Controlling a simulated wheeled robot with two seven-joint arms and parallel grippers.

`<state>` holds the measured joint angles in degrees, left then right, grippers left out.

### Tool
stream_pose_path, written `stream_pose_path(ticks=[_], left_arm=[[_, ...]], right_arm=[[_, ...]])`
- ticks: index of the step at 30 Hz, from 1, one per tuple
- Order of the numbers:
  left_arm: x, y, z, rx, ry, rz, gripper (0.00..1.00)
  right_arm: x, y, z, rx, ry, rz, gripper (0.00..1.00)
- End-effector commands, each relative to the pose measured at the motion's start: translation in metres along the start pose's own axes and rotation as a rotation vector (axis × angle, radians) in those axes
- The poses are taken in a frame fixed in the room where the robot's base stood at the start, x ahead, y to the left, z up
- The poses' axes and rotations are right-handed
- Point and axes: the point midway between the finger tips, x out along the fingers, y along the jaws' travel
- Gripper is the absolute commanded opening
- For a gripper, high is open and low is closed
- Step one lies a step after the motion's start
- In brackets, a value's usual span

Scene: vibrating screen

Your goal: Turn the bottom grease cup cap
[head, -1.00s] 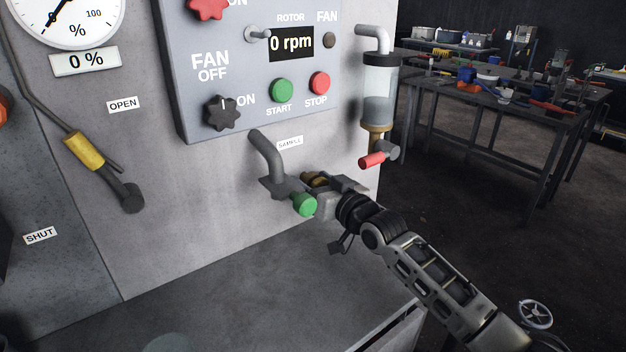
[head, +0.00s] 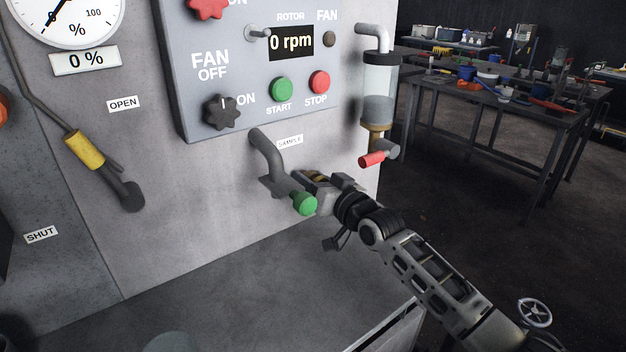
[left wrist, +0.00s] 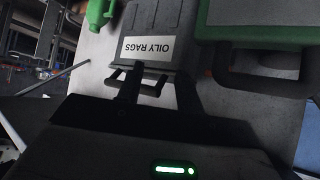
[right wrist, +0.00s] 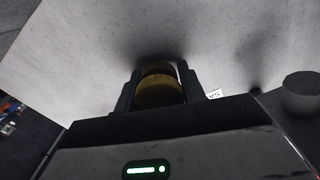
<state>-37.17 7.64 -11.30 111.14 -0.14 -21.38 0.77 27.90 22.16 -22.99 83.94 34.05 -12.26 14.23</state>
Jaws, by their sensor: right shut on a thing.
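My right gripper (head: 318,180) is at the front panel of the machine, just right of the grey sample pipe. In the right wrist view, its two dark fingers (right wrist: 160,92) stand on either side of the brass grease cup cap (right wrist: 158,90) and are shut on it. Only a bit of brass (head: 320,177) shows in the head view; the gripper hides the rest. My left gripper (left wrist: 160,88) shows only in the left wrist view, with its dark fingers apart and nothing between them, facing a grey bin marked OILY RAGS (left wrist: 150,28).
The sample pipe (head: 268,155) with its green knob (head: 304,204) is close beside my right gripper. A sight glass (head: 379,90) with a red-handled valve (head: 372,159) is above right. The control panel (head: 230,60) is above. A grey ledge (head: 230,285) lies below.

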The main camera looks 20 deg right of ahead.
Motion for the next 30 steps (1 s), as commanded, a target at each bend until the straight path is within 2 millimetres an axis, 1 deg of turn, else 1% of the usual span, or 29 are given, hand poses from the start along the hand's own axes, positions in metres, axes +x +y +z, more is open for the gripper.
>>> stream_pose_path(ticks=[1,2,3,11,14,16,20,24,30], left_arm=[[0.0,0.0,0.0,0.0,-0.001,0.001,0.36],[0.0,0.001,0.001,0.0,-0.001,0.001,0.36],[0.0,0.001,0.001,0.0,-0.001,0.001,0.36],[0.0,0.001,0.001,-0.001,-0.001,0.002,0.36],[0.001,0.001,0.002,-0.001,-0.002,0.002,0.36],[0.002,0.001,0.003,-0.001,-0.002,0.002,0.36],[0.003,0.001,0.005,-0.001,-0.004,0.003,0.36],[0.005,0.002,0.006,-0.002,-0.002,0.004,0.36],[0.007,0.003,0.007,-0.003,0.003,0.007,0.36]], right_arm=[[0.0,0.0,0.001,-0.001,-0.002,0.0,0.48],[0.0,0.0,0.001,-0.001,-0.002,0.0,0.57],[0.0,0.0,0.001,-0.001,-0.002,0.0,0.62],[-0.001,0.0,0.001,-0.002,-0.001,0.0,0.62],[-0.005,0.001,0.001,-0.001,-0.002,0.001,0.62],[-0.013,0.001,0.002,0.0,-0.002,0.001,0.62],[-0.037,0.001,0.003,-0.003,-0.003,0.001,0.62],[-0.072,0.001,0.004,-0.003,-0.004,0.001,0.62],[-0.119,0.001,0.003,-0.003,-0.005,0.001,0.62]])
